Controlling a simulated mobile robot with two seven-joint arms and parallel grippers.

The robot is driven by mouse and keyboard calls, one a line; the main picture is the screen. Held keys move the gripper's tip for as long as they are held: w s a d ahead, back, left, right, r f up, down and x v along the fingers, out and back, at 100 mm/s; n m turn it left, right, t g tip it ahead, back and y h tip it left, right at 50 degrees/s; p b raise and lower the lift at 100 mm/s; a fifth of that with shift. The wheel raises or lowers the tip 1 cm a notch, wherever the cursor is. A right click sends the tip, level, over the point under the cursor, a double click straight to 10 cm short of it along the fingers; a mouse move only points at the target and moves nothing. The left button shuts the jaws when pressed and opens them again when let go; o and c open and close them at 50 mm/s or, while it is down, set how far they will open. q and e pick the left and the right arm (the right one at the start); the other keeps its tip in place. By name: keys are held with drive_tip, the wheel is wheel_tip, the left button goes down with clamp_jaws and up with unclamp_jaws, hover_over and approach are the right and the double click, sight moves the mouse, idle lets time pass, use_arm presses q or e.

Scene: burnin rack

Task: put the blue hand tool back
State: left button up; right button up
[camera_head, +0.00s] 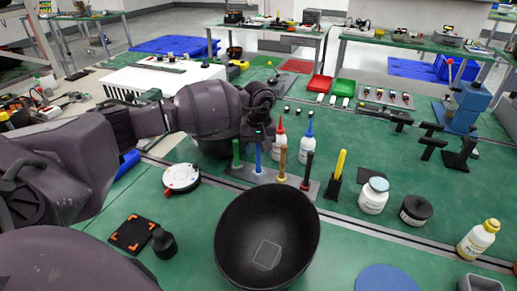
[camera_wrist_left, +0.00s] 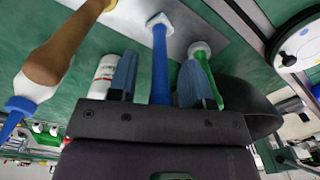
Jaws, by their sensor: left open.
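The blue hand tool (camera_head: 258,158) stands upright in a grey rack plate (camera_head: 317,190), between a green tool (camera_head: 236,153) and a brown tool (camera_head: 282,162). A dark tool with a red collar (camera_head: 307,168) stands at the plate's right end. My left gripper (camera_head: 259,134) is over the blue tool. In the left wrist view, the blue tool (camera_wrist_left: 160,62) lies between the two open fingers (camera_wrist_left: 156,80), with visible gaps on both sides. Its foot sits in a pale collar on the plate. My right gripper is out of view.
A yellow tool (camera_head: 340,165) stands in a separate black holder. Two white bottles (camera_head: 279,147) are behind the rack. A white round device (camera_head: 181,178) is to its left, a large black bowl-like thing (camera_head: 233,262) in front. Jars (camera_head: 373,197) stand right.

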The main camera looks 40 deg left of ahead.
use_arm(q)
wheel_tip(320, 180, up, 12)
drive_tip(key=shift+w+r, duration=0.1)
drive_tip(key=shift+r, duration=0.05)
idle(0.3)
idle(0.5)
